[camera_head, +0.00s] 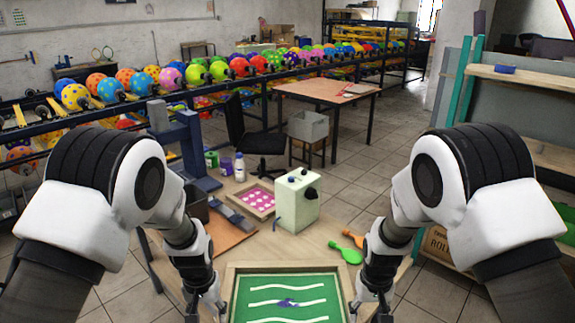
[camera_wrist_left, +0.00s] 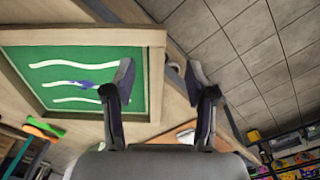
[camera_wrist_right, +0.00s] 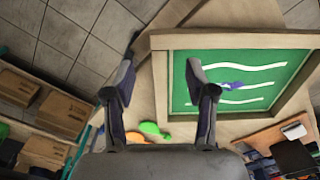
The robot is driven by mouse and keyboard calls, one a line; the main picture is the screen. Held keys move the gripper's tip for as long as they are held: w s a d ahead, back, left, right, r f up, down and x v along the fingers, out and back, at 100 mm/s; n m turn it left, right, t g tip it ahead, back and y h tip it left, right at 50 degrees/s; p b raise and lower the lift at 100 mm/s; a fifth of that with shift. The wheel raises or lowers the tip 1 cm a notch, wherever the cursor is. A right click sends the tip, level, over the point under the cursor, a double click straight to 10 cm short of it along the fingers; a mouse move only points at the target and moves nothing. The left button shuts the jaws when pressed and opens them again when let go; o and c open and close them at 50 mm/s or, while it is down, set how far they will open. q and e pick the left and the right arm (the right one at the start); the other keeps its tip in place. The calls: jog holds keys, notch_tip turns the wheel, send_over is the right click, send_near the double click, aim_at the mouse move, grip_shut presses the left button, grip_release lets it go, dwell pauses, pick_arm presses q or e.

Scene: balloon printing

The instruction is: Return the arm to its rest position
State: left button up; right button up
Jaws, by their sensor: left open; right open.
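My left arm comes in from the left in the head view, and its gripper tips are hard to see there, low beside the framed green board (camera_head: 262,283). In the left wrist view my left gripper (camera_wrist_left: 158,82) is open and empty, by the board's wooden frame (camera_wrist_left: 157,80). My right gripper (camera_wrist_right: 160,85) is open and empty in the right wrist view, by the frame's other side. The green board has white wavy lines and a small blue-purple mark (camera_head: 287,302). Neither gripper holds anything.
Behind the board stand a pale green box (camera_head: 297,203), a tray of pink dots (camera_head: 258,199), and a white bottle (camera_head: 239,167). Orange and green balloon-like pieces (camera_head: 346,253) lie right of the box. A rack of colourful balloons (camera_head: 172,78) lines the back.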

pick_arm(q)
jog(key=s+a+f+g, duration=0.2)
jog(key=s+f+g, duration=0.1)
jog(key=s+f, duration=0.55)
pick_arm(e)
jog(key=s+d+f+g, duration=0.2)
jog(key=s+f+g, duration=0.1)
jog(key=s+f, duration=0.55)
pick_arm(q)
jog(key=s+a+f+t+b, duration=0.1)
jog(key=s+f, duration=0.3)
jog(key=s, duration=0.6)
jog(key=s+a+f+t+b, duration=0.1)
jog(key=s+a+f+t, duration=0.1)
jog(key=s, duration=0.7)
jog(key=shift+s+a+f, duration=0.35)
jog(key=shift+a+f, duration=0.55)
jog(key=shift+f, duration=0.25)
pick_arm(e)
jog(key=s+d+f+t, duration=0.1)
jog(key=s+f, duration=0.3)
jog(key=s, duration=0.5)
jog(key=s+d+f+t, duration=0.1)
jog(key=s+d+f, duration=0.2)
jog(key=s, duration=0.7)
jog(key=shift+s+d+f+m+t, duration=0.3)
jog(key=shift+d+f+t, duration=0.1)
jog(key=shift+f, duration=0.55)
